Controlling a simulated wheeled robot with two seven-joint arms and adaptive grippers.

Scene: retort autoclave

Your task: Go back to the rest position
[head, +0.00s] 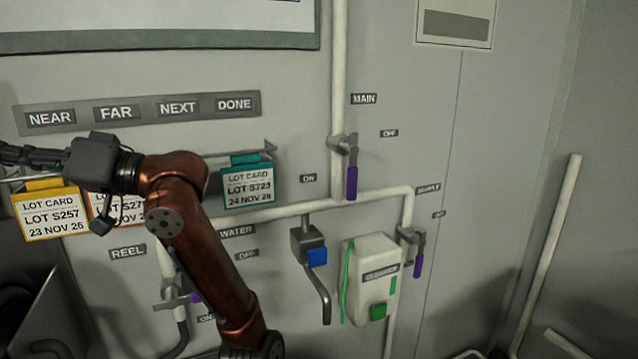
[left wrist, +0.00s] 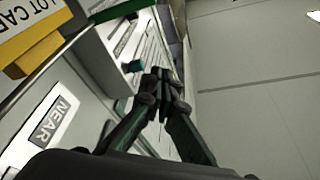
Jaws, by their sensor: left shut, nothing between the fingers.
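My left gripper (head: 28,154) is at the far left of the head view, in front of the wall and the card rail, above the yellow lot card (head: 48,213). In the left wrist view its fingers (left wrist: 160,78) are together with nothing between them. The yellow card holder (left wrist: 38,52) shows at the upper left of that view, apart from the fingers. My copper-coloured left arm rises from the bottom of the head view and hides part of an orange lot card (head: 103,209). My right gripper is in neither view.
A teal lot card (head: 248,188) hangs on the rail right of my arm. A label strip (head: 137,112) is above. White pipes (head: 340,80) with a purple MAIN valve handle (head: 351,183), a blue-handled tap (head: 316,257) and a cleaner box (head: 372,275) stand out from the wall to the right.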

